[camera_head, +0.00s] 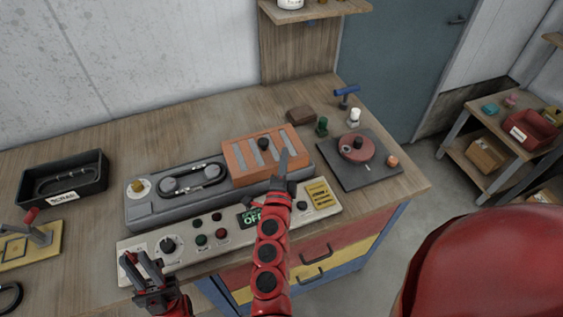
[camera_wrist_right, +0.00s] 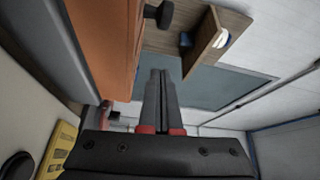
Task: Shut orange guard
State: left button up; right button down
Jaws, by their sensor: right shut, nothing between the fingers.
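The orange guard (camera_head: 236,162), a slotted cover with a black knob (camera_head: 264,144), sits over the right part of a long grey machine (camera_head: 140,210). To its left, a black belt around two pulleys (camera_head: 192,179) lies uncovered. My right gripper (camera_head: 283,156) is shut and empty at the guard's right end. In the right wrist view, the shut fingers (camera_wrist_right: 160,75) point away beside the orange guard (camera_wrist_right: 100,35), with its knob (camera_wrist_right: 165,14) ahead; I cannot tell if they touch it. My left gripper (camera_head: 144,264) is open and empty in front of the control panel's left end.
A control panel (camera_head: 182,242) with buttons and a green display runs along the front. A dark plate (camera_head: 340,172) with a red round part (camera_head: 356,148) lies right of the machine. A black tray (camera_head: 62,180) stands at the left. The bench behind the machine is mostly clear.

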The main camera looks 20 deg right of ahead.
aim_at(273, 154)
jog(key=p+x, duration=0.1)
jog(key=x, duration=0.4)
jog(key=shift+w+d+r+p, duration=0.2)
jog(key=shift+d+p, duration=0.05)
jog(key=shift+p, duration=0.15)
jog(key=a, duration=0.2)
jog(key=a+f+p, duration=0.1)
jog(key=a, duration=0.1)
jog(key=shift+w+a, duration=0.1)
jog(key=shift+w, duration=0.05)
